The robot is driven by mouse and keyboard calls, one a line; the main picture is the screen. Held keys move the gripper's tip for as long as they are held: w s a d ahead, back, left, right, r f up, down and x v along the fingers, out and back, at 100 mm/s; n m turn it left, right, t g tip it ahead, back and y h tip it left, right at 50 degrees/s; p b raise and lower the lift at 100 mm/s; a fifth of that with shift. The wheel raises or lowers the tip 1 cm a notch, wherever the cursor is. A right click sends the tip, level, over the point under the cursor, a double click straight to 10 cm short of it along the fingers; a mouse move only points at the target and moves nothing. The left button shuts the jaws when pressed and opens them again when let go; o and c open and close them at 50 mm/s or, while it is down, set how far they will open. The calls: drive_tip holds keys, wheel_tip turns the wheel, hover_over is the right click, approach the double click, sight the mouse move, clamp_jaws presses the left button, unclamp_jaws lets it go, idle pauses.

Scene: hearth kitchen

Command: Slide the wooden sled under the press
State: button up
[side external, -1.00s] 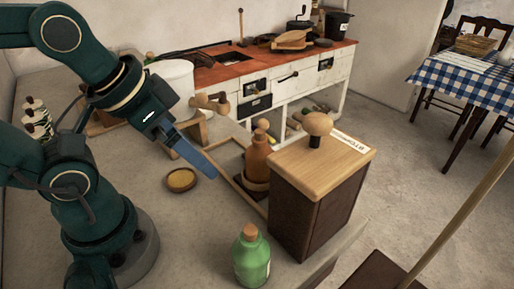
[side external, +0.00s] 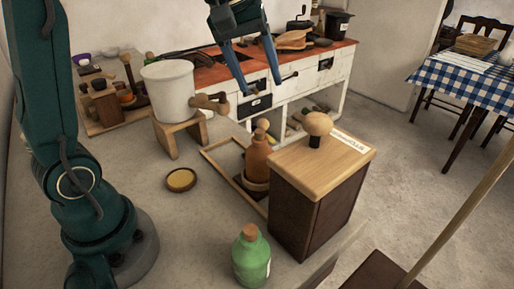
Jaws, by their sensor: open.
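A wooden rail frame (side external: 222,166) lies on the grey counter. A brown bottle (side external: 257,160) with a pale round top stands upright at its right side, in a low round holder. I take this holder to be on the wooden sled, but the sled itself is mostly hidden. A dark box with a pale wooden lid and round knob (side external: 318,124), perhaps the press, stands right of the bottle and hides the frame's near end. My gripper (side external: 263,89) is open and empty, pointing down, high above and behind the bottle, touching nothing.
A green corked bottle (side external: 251,258) stands in front of the box. Counter around the dish is clear.

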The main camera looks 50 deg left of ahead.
drive_tip(key=w+a+f, duration=0.1)
drive_tip(key=a+f, duration=0.1)
drive_tip(key=f, duration=0.1)
drive_tip(key=w+a+f+n+g, duration=0.1)
drive_tip(key=w+a+f, duration=0.1)
drive_tip(key=f, duration=0.1)
drive_tip(key=w+a+f+n+g, duration=0.1)
drive_tip(key=w+a+f, duration=0.1)
drive_tip(key=f, duration=0.1)
drive_tip(key=shift+h, duration=0.3)
drive_tip(key=shift+x, duration=2.5)
clamp_jaws()
drive_tip(key=shift+r, duration=0.1)
